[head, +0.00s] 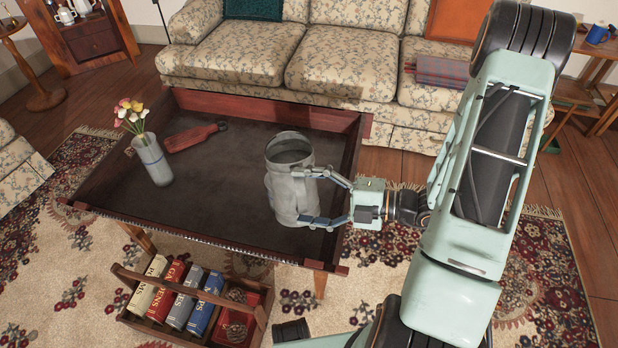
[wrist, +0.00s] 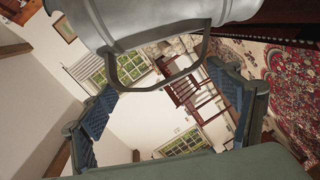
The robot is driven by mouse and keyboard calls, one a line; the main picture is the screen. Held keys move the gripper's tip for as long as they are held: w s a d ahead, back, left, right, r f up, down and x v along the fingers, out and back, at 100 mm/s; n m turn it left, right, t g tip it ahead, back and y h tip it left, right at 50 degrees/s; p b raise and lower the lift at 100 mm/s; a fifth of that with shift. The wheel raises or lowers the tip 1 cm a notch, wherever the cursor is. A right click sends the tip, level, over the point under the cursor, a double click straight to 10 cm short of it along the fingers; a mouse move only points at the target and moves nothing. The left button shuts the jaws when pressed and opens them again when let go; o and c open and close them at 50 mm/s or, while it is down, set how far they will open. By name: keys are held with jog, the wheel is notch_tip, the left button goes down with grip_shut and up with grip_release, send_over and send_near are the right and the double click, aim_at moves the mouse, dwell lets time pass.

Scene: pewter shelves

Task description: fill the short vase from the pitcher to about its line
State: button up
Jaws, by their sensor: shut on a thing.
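The pitcher (head: 284,189) is a grey metal vessel with a wide open mouth, about upright over the right part of the coffee table. I cannot tell whether its base touches the table. My gripper (head: 316,197) is shut on it from the right, with one finger high and one low. In the wrist view, the pitcher's body (wrist: 150,18) fills the top and its handle loop hangs between the fingers (wrist: 163,85). The vase (head: 154,163), pale with a faint bluish band, stands at the table's left and holds flowers (head: 131,112). The pitcher's contents and the vase's inside are hidden.
The dark tabletop (head: 215,187) has raised edges and is clear between vase and pitcher. A red paddle-like object (head: 193,136) lies behind the vase. A wooden crate (head: 262,318) of books stands in front on the rug. A floral sofa (head: 335,70) stands behind.

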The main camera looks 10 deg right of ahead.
jog(key=shift+g, duration=0.4)
jog(key=s+f+b, duration=0.1)
jog(key=f, duration=0.1)
jog(key=s+a+f, duration=0.1)
jog(key=f, duration=0.1)
jog(key=shift+s+a+b, duration=0.1)
jog(key=shift+a+b, duration=0.05)
jog(key=shift+b, duration=0.25)
jog(key=r+p, duration=0.1)
jog(key=p, duration=0.1)
jog(key=w+r+m+g+p, duration=0.1)
jog(key=shift+a+m+h+p, duration=0.1)
jog(key=shift+m+h+p, duration=0.2)
jog(key=shift+p, duration=0.05)
jog(key=shift+w+a+r+m+g+h+p, duration=0.1)
jog(key=shift+w+r+m+g+h+p, duration=0.35)
jog(key=shift+p, duration=0.65)
jog(key=shift+w+m, duration=0.15)
jog(key=shift+m, duration=0.2)
jog(key=shift+c, duration=0.3)
jog(key=shift+w+a+r+m+g+p, duration=0.15)
jog(key=shift+r+m+p, duration=0.25)
jog(key=shift+p, duration=0.65)
jog(key=shift+w+d+r+m+g+p, duration=0.15)
jog(key=shift+r+m+p, duration=0.2)
jog(key=shift+p, duration=0.7)
dwell(2.3)
